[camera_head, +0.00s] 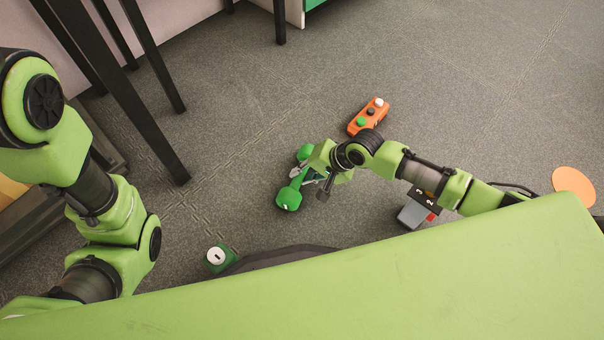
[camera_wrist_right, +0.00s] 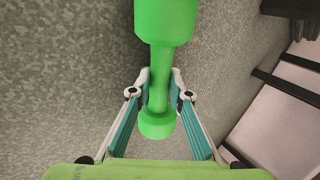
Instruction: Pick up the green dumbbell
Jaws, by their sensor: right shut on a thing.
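The green dumbbell (camera_head: 288,199) is near the middle of the head view, with one end toward me and the other (camera_head: 304,152) partly behind my right gripper (camera_head: 301,178). My right gripper is shut on its bar. In the right wrist view the fingers of my right gripper (camera_wrist_right: 161,95) close from both sides on the bar of the dumbbell (camera_wrist_right: 165,20), between its larger and smaller-looking ends. I cannot tell whether the dumbbell touches the floor. My left arm shows at the left, but its gripper is out of view.
An orange box with buttons (camera_head: 368,117) lies on the floor beyond my right arm. A grey object (camera_head: 412,214) is under that arm. A small green box with a white top (camera_head: 217,255) is lower left. Black legs (camera_head: 130,90) stand upper left. Open floor lies upper right.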

